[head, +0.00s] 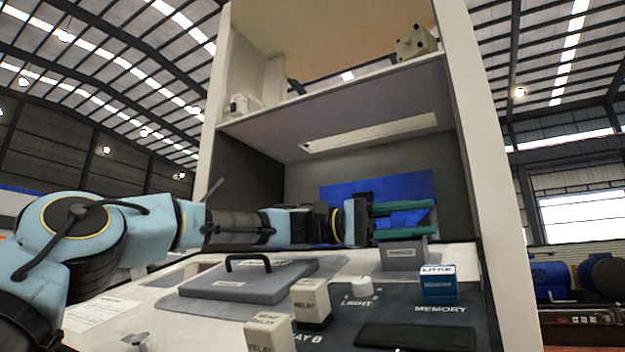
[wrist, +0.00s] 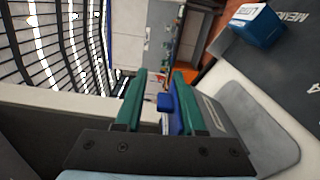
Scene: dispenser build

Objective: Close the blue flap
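The blue flap (head: 410,184) is a flat blue panel standing behind my gripper in the recess of the dispenser, in the head view. My gripper (head: 434,212) has green fingers, spread apart one above the other, in front of the flap and partly covering it. In the wrist view, a blue piece (wrist: 167,103) shows between the green fingers of my gripper (wrist: 160,90). A gap shows on one side of it. Whether it touches the other finger, I cannot tell. The flap's lower part is hidden behind my arm and gripper.
A grey labelled block (head: 402,253) stands just below my gripper. A blue and white box (head: 438,284) is on the dark panel, with a white knob (head: 361,286) and relay blocks (head: 310,303). A grey lid with a black handle (head: 248,282) lies left. A shelf (head: 340,115) is overhead.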

